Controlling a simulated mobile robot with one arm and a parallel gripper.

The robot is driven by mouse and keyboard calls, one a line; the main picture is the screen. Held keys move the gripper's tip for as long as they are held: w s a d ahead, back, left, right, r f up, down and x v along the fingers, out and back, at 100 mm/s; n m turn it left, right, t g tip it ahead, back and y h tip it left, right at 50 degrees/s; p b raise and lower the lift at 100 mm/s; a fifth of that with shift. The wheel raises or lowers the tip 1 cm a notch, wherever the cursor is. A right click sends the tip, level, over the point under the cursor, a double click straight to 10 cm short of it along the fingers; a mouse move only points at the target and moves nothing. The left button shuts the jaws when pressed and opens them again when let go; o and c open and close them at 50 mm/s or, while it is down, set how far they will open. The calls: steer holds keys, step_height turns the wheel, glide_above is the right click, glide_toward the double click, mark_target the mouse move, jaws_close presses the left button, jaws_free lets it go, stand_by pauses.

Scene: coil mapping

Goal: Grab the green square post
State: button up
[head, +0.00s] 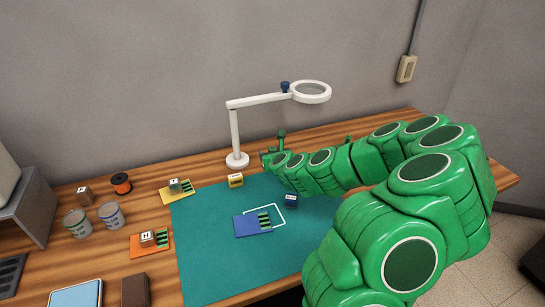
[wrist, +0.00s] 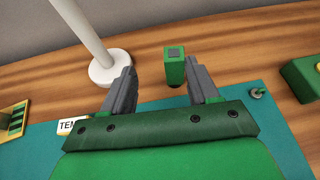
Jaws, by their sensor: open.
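The green square post (wrist: 174,68) stands upright on the wooden table in the wrist view, with a dark square on its top. In the head view the post (head: 281,140) shows as a small green upright at the back of the table, just past my gripper (head: 268,156). In the wrist view my gripper (wrist: 160,71) is open and empty. The post appears between its two grey fingers, closer to the right one. Whether the fingers are level with the post or short of it, I cannot tell.
A white magnifier lamp (head: 235,135) stands left of the post; its round base (wrist: 109,68) is close to my left finger. A green block (wrist: 302,78) lies to the right.

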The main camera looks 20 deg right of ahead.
mark_target(271, 149)
steer(key=shift+d+f+m+h, duration=0.45)
steer(key=shift+d+m, duration=0.25)
steer(key=shift+d, duration=0.15)
steer(key=shift+w, duration=0.15)
steer(key=shift+x, duration=3.75)
steer(key=shift+a+f, duration=0.1)
steer(key=c, duration=1.1)
